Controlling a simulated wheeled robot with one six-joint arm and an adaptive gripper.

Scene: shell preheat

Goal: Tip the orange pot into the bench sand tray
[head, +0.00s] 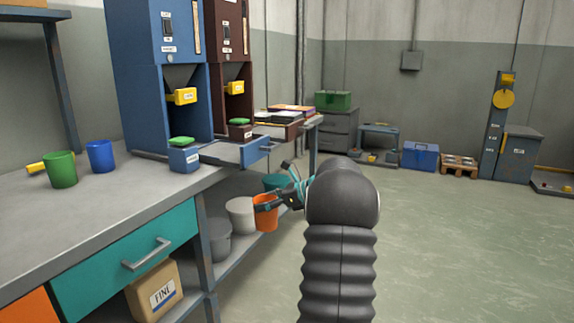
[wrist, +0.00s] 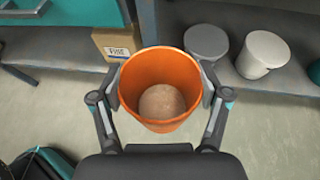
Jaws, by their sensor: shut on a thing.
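The orange pot (head: 265,215) is held at shelf height beside the bench, at the aisle side. In the wrist view the orange pot (wrist: 159,62) is upright, with a rounded mound of tan material (wrist: 162,101) inside. My gripper (wrist: 163,92) is shut around it, one finger on each side of its wall. In the head view my gripper (head: 284,198) is partly hidden behind my dark arm. I cannot tell which thing on the bench is the sand tray; a blue open tray (head: 262,150) juts from the foot of the blue machine.
The grey bench top (head: 95,215) carries a green cup (head: 61,170), a blue cup (head: 101,157) and a green-lidded jar (head: 184,157). Grey (head: 218,243) and white (head: 240,217) pots and a FINE box (head: 155,292) sit below.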

